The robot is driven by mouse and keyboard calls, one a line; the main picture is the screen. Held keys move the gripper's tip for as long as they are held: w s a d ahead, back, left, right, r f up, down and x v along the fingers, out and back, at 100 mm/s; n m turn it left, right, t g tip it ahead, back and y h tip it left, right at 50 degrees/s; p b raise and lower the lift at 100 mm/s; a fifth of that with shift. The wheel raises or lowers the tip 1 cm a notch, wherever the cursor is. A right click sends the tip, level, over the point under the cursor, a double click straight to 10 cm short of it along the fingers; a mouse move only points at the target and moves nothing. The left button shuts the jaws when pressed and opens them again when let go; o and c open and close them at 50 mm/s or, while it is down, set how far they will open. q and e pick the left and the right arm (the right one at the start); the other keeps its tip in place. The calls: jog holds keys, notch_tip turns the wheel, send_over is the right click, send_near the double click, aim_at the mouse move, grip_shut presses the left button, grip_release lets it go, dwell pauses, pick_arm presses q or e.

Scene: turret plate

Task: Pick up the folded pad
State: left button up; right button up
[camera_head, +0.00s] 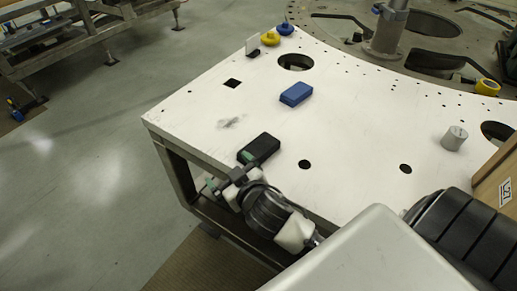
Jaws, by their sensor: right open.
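A black flat block (260,147) lies on the white plate (340,140) close to its front left edge. A blue flat block (296,94) lies farther back, near the middle of the plate. Either could be the folded pad; no fold can be made out on them. My right gripper (230,172) is at the plate's front left edge, its green-tipped fingers spread apart and nothing seen between them. One fingertip is at the near side of the black block; whether it touches cannot be told. My left gripper is not in view.
A grey cylinder (454,138) stands at the right beside a cardboard box (497,185). Yellow (270,39) and blue (285,29) knobs and a small upright white card (252,45) are at the back. Holes pierce the plate. Its middle is mostly clear.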

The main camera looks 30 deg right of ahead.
jog(key=w+a+r+n+g+y, duration=0.4)
jog(key=a+r+n+y, duration=0.8)
jog(key=n+y, duration=0.6)
jog(key=g+h, duration=1.1)
jog(key=h, duration=0.7)
send_over(258, 146)
notch_tip(258, 146, down, 7)
jog(key=f, duration=0.1)
jog(key=f+p, duration=0.1)
jog(key=f, duration=0.3)
jog(key=shift+s+d, duration=0.1)
jog(key=shift+d, duration=0.15)
jog(key=shift+a+f+p, duration=0.1)
jog(key=shift+f+p, duration=0.4)
jog(key=shift+p, duration=0.25)
notch_tip(258, 146, down, 4)
jog(key=shift+a+r+p, duration=0.1)
jog(key=shift+r+p, duration=0.05)
jog(key=shift+p, duration=0.6)
jog(key=shift+f, duration=0.35)
jog(key=c, duration=1)
